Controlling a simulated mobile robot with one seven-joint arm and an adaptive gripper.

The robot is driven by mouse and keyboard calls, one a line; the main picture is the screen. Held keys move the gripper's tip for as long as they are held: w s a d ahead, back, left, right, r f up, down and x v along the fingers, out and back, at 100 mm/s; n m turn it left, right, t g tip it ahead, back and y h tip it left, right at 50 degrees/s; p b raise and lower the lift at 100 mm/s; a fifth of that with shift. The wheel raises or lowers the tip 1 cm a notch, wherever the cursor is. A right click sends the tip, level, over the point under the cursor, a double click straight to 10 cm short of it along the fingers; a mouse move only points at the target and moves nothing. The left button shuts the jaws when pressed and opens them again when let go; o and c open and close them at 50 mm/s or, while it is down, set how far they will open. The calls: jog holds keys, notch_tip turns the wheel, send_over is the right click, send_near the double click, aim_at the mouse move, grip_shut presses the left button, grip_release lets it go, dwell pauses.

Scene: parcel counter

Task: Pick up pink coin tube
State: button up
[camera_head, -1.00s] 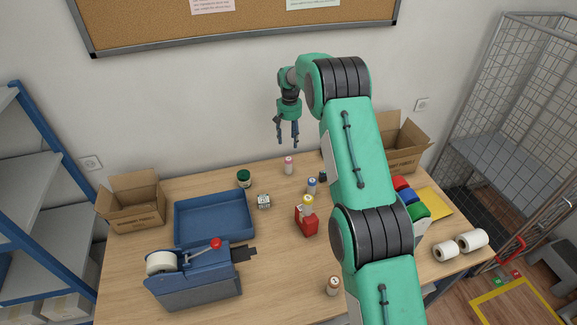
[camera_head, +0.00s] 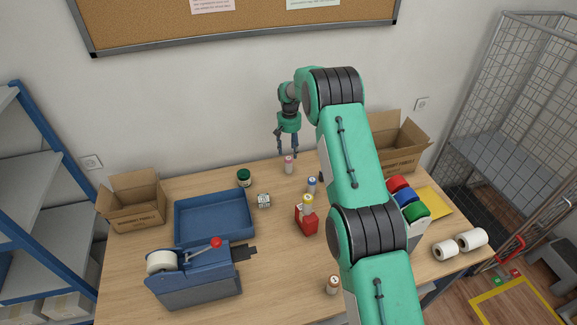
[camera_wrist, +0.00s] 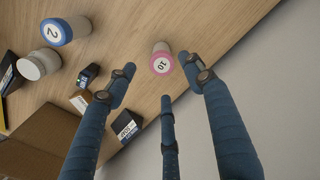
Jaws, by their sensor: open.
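The pink coin tube (camera_head: 289,164) stands upright on the wooden counter near the back wall. In the wrist view its pink-rimmed top marked 10 (camera_wrist: 161,64) faces the camera, between and a little beyond the fingertips. My gripper (camera_head: 287,155) is open and empty, pointing down close above the tube. In the wrist view its blue fingers (camera_wrist: 158,80) are spread apart around the line to the tube; I see no finger closed on it.
A blue-topped tube (camera_head: 312,185) and a yellow-topped tube (camera_head: 307,202) on a red block (camera_head: 306,222) stand nearby. A green-lidded jar (camera_head: 244,178) and a blue tray (camera_head: 178,226) lie left. A cardboard box (camera_head: 412,160) stands right. Small dark boxes (camera_wrist: 127,126) show in the wrist view.

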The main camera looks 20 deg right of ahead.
aim_at(289, 158)
jog(key=shift+f, duration=1.15)
jog(key=shift+f, duration=0.1)
jog(key=shift+a+f, duration=0.2)
jog(key=shift+f, duration=2.3)
jog(key=shift+c, duration=0.3)
grip_shut()
